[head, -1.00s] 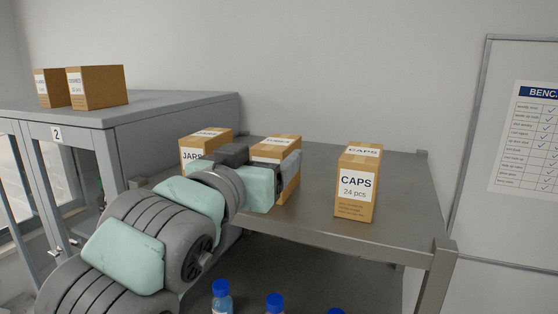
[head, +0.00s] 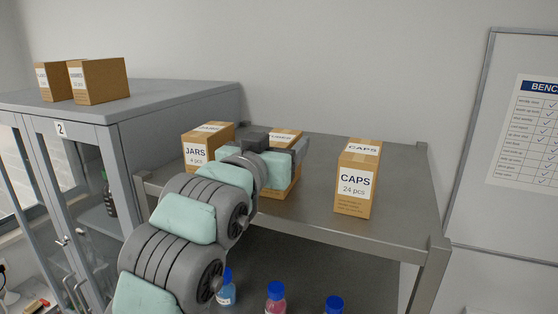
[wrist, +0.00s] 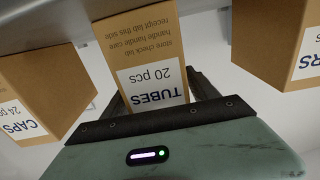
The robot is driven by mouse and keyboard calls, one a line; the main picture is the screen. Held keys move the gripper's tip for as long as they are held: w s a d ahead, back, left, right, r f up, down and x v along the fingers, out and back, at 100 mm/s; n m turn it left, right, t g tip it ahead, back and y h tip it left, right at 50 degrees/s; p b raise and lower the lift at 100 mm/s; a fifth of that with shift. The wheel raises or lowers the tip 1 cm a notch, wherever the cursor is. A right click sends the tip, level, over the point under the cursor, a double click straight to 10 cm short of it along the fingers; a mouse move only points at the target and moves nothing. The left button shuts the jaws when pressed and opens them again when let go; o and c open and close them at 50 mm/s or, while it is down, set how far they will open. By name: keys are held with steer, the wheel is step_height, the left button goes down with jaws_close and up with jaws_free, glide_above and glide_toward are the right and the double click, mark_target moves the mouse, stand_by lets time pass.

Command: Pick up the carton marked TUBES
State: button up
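The TUBES carton (wrist: 150,62) stands in the middle of the wrist view, its label upside down and reading 20 pcs. In the head view the carton (head: 284,136) is on the grey metal table (head: 310,215), mostly hidden behind my gripper (head: 286,150). In the wrist view the dark fingers of my gripper (wrist: 160,98) are spread apart, one at each side of the carton's labelled end. I cannot tell whether either finger touches it.
The JARS carton (head: 196,155) stands close to the left and the CAPS carton (head: 357,180) to the right with a gap. More cartons (head: 98,82) sit on the grey cabinet (head: 120,108). Blue-capped bottles (head: 275,292) stand below the tabletop.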

jaws_close()
stand_by(0.5)
steer(key=shift+r, duration=0.15)
